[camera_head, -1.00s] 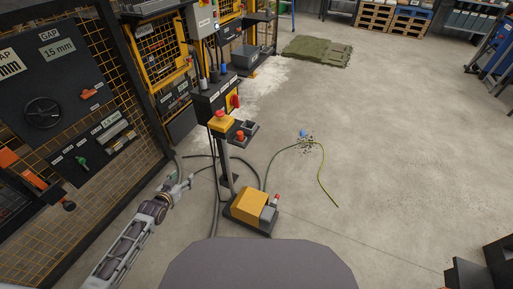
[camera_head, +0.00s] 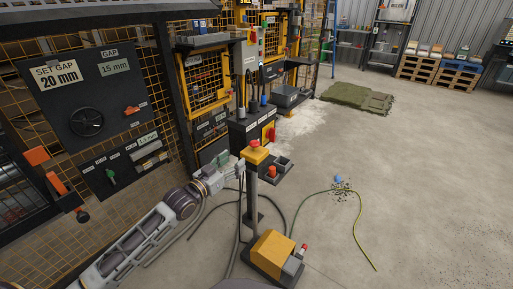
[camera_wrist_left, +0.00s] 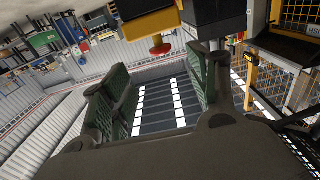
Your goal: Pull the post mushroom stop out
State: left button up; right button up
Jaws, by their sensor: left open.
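The post mushroom stop (camera_head: 254,143) is a red button on top of a yellow box (camera_head: 255,155), on an upright dark post (camera_head: 252,200). My left gripper (camera_head: 238,167) is just left of the yellow box, its fingers pointing toward it and slightly lower than the button. In the left wrist view, which is turned upside down, the red mushroom (camera_wrist_left: 160,48) shows beyond the open green-padded fingers (camera_wrist_left: 160,95), with nothing between them. Whether a fingertip touches the box cannot be told. My right gripper is not in view.
A yellow floor unit (camera_head: 272,253) with a small red knob (camera_head: 304,247) stands at the post's foot. A black control box (camera_head: 250,130) with a red handle is behind. The panel (camera_head: 90,110) and mesh fence are left. Cables lie on the floor; the right floor is open.

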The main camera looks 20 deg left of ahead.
aim_at(255, 144)
pick_arm(q)
jog(key=shift+w+d+r, duration=0.1)
jog(key=shift+w, duration=0.15)
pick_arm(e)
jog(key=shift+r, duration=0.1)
pick_arm(q)
jog(key=shift+b+x, duration=0.5)
jog(key=shift+x, duration=2.95)
jog(key=shift+b+x, duration=0.45)
jog(key=shift+x, duration=0.75)
jog(key=shift+b+x, duration=0.3)
jog(key=shift+x, duration=0.95)
jog(key=shift+w+d, duration=0.25)
jog(key=shift+w, duration=0.45)
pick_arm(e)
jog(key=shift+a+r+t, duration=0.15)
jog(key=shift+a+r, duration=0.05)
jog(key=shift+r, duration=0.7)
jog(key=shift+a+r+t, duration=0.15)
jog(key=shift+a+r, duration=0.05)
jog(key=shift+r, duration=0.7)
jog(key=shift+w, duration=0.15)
